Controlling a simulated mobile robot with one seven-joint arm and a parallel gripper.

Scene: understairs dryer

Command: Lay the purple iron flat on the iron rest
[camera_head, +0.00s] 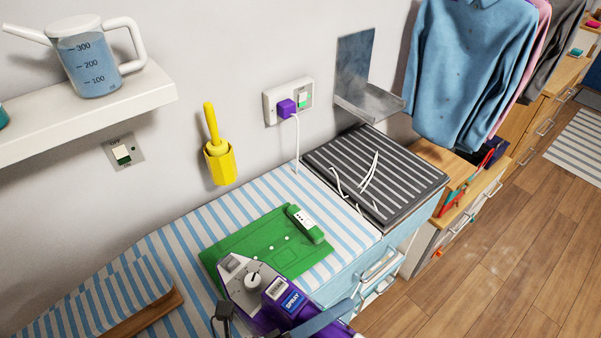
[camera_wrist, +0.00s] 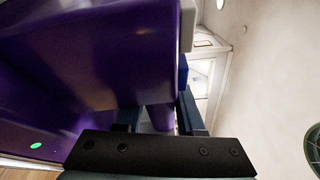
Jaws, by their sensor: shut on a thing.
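No label shows which surface is the iron rest.
Blue-striped cloth (camera_head: 180,245) covers the worktop. A purple plug (camera_head: 286,108) trails a white cord. A metal bracket (camera_head: 365,100), yellow holder (camera_head: 220,163) and shelf (camera_head: 100,112) are on the wall. Clothes hang at the right.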

